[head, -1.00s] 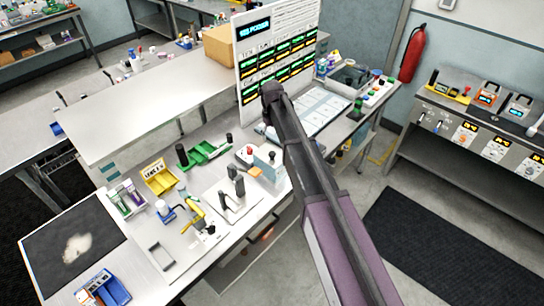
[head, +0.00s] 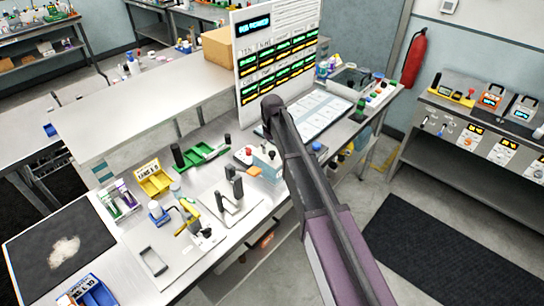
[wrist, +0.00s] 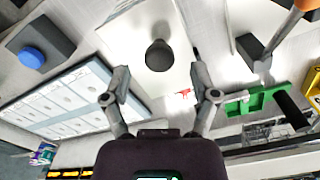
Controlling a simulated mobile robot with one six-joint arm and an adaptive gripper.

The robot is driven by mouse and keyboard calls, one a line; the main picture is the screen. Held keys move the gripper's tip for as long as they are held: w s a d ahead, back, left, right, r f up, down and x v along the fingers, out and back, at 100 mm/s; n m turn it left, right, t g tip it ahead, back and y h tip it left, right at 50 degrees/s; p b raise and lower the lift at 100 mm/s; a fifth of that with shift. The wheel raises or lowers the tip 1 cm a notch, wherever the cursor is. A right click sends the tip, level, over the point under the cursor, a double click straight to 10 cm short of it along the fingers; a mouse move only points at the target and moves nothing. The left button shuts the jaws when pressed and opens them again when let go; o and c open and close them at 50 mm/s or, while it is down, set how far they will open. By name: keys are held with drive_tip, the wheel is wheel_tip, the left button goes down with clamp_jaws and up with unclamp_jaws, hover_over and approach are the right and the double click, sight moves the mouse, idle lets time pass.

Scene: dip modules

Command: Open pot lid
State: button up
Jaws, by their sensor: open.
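My gripper (wrist: 160,69) is open and empty in the wrist view, its two fingers spread wide. A dark grey rounded knob (wrist: 158,55) on a pale surface lies between and just beyond the fingertips, with a visible gap on each side. It may be the pot lid's handle; I cannot tell, as no pot outline is clear. In the head view, my arm covers the gripper and what is below it.
The wrist view shows a dark box with a blue button (wrist: 32,58), a pale panel (wrist: 75,97) and a green tray (wrist: 258,100). In the head view, a display board (head: 277,50) stands behind my arm, and a yellow bin (head: 153,182) is left on the bench.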

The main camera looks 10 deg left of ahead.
drive_tip(key=shift+f+b, duration=0.7)
drive_tip(key=shift+f, duration=0.35)
clamp_jaws()
